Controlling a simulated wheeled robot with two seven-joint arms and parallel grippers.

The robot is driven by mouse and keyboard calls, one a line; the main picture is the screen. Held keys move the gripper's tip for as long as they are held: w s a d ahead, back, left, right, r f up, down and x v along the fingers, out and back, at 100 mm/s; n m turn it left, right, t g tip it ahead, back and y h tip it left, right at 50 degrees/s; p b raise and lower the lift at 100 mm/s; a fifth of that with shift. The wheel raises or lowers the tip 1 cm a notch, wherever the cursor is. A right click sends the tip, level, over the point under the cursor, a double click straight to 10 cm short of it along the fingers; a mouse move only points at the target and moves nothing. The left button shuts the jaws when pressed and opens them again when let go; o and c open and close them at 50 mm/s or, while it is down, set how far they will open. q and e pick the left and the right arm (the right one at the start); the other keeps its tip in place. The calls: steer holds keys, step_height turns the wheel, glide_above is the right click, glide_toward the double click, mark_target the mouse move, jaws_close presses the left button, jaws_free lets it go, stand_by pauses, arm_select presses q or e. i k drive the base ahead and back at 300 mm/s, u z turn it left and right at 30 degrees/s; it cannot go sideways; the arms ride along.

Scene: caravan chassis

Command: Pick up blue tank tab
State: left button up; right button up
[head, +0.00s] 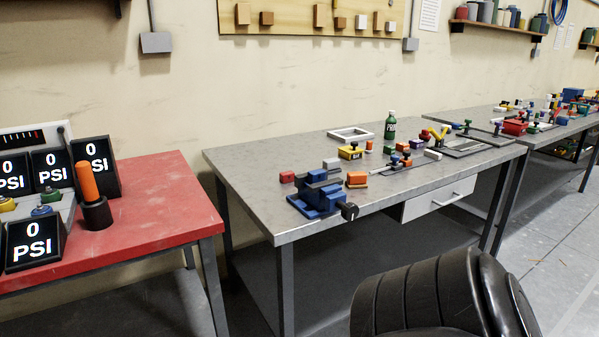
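I cannot tell for sure which thing is the blue tank tab. A blue clamp-like block (318,196) with a black round knob (349,211) sits near the left front of the grey workbench (260,184). Small blue parts (395,161) lie farther right on the same bench, too small to make out. A blue knob (41,211) sits among the gauges on the red table. Neither of my grippers shows in the head view.
The red table (150,213) at left carries PSI displays (94,166) and an orange-handled black tool (88,190). A black padded seat-like shape (435,300) fills the lower right. A green bottle (390,126) and white frame (350,134) stand on the grey bench. Floor shows at right.

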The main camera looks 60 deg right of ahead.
mark_target(316, 176)
steer(key=z, duration=0.75)
steer(key=i, duration=1)
steer(key=z, duration=1)
